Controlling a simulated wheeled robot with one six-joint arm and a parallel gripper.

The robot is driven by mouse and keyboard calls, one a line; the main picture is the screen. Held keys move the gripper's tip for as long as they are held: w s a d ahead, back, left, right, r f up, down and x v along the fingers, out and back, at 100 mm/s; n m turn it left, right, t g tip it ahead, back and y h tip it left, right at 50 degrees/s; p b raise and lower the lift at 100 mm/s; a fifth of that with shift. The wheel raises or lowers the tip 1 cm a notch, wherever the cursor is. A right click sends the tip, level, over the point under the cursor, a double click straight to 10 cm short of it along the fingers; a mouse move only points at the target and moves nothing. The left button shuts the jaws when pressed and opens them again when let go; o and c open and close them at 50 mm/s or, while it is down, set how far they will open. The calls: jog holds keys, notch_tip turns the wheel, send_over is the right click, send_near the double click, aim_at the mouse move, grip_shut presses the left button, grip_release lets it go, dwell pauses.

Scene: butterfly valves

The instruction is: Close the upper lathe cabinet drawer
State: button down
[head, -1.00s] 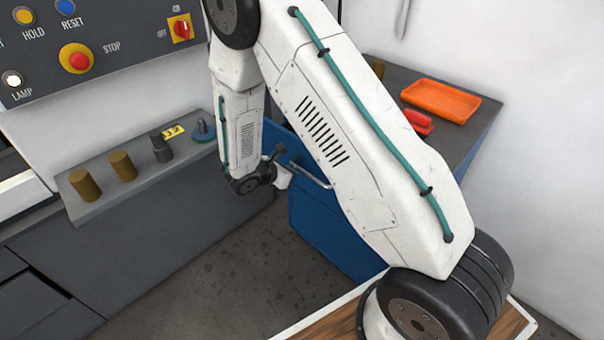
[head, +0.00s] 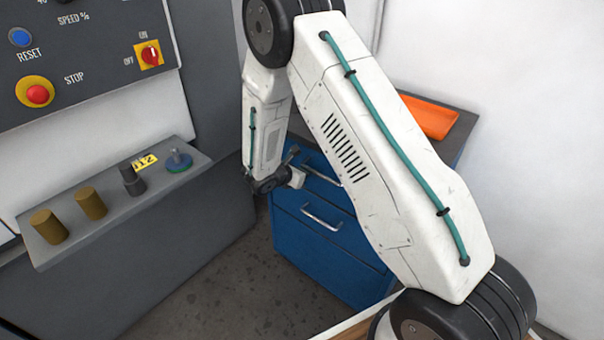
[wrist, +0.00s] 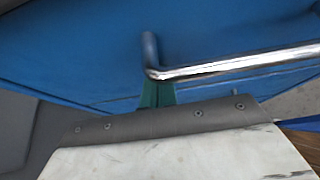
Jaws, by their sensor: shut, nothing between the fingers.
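The blue lathe cabinet (head: 290,232) stands right of the lathe, partly behind my arm. The upper drawer (head: 318,160) has a metal bar handle (head: 322,175), partly covered by my arm. I cannot tell whether its front is fully flush. In the wrist view the handle (wrist: 235,66) crosses the blue drawer front (wrist: 215,28). My gripper (wrist: 157,93) is shut and empty. Its green fingers are at the drawer front, beside the bent left end of the handle; whether they touch is unclear. In the head view the wrist is close to the upper drawer.
A lower drawer handle (head: 322,217) shows below. An orange tray (head: 430,117) lies on the cabinet top. At left are a grey ledge (head: 110,212) with several cylinders and a control panel (head: 95,60). Open floor (head: 215,300) lies in front.

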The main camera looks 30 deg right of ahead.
jog(key=shift+w+d+r, duration=0.15)
jog(key=shift+d+r, duration=0.05)
jog(key=shift+d, duration=0.15)
jog(key=shift+a, duration=0.1)
jog(key=s+a+f+v, duration=0.1)
jog(key=f+v, duration=0.1)
jog(key=v, duration=1.2)
jog(key=s+d+r+m+g+y, duration=0.1)
jog(key=s+r+m+y, duration=0.4)
jog(key=s+r+m, duration=0.6)
jog(key=s+d+r+m+g+y, duration=0.2)
jog(key=s+r+m+y, duration=0.3)
jog(key=s+r+m, duration=0.7)
jog(key=s+d+r, duration=0.1)
jog(key=s+r, duration=0.3)
jog(key=s, duration=0.7)
jog(key=shift+d+g+y, duration=0.2)
jog(key=shift+g+y, duration=0.1)
jog(key=shift+y, duration=0.1)
